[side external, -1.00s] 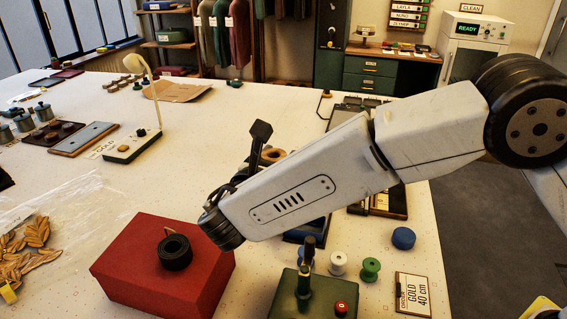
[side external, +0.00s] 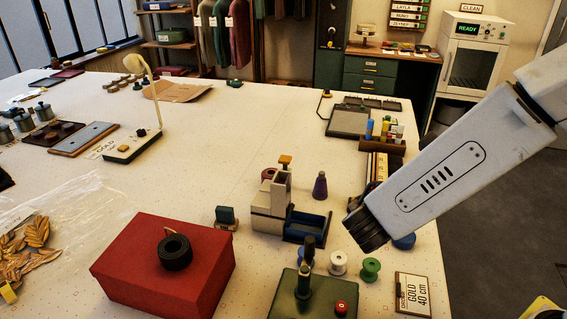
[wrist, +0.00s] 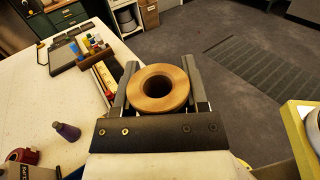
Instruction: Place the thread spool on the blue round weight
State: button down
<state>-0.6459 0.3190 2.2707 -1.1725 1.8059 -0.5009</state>
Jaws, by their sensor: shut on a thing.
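A tan, ring-shaped thread spool (wrist: 159,88) with a dark centre hole sits between the fingers of my gripper (wrist: 160,75) in the wrist view. My gripper is shut on its sides. In the side view my arm hides the gripper and the held spool. The blue round weight (side external: 405,242) lies on the table's right part in the side view.
A beige machine with a blue tray (side external: 306,226) and a purple cone (side external: 320,186) are to the left. The floor (side external: 475,215) begins just right.

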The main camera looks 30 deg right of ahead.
jog(key=s+d+m+g, duration=0.25)
jog(key=s+d, duration=0.35)
jog(key=s, duration=0.3)
jog(key=shift+g, duration=0.45)
notch_tip(320, 180, down, 5)
jog(key=shift+d+r, duration=0.1)
jog(key=shift+d, duration=0.05)
jog(key=w+f, duration=0.2)
jog(key=w, duration=0.2)
jog(key=w+d+f, duration=0.1)
jog(key=w+f, duration=0.2)
jog(key=w, duration=0.1)
jog(key=w+f, duration=0.3)
jog(key=w, duration=0.1)
jog(key=shift+w+d+f, duration=0.25)
jog(key=shift+w+d, duration=0.05)
jog(key=shift+w+f, duration=0.4)
jog(key=shift+f, duration=0.05)
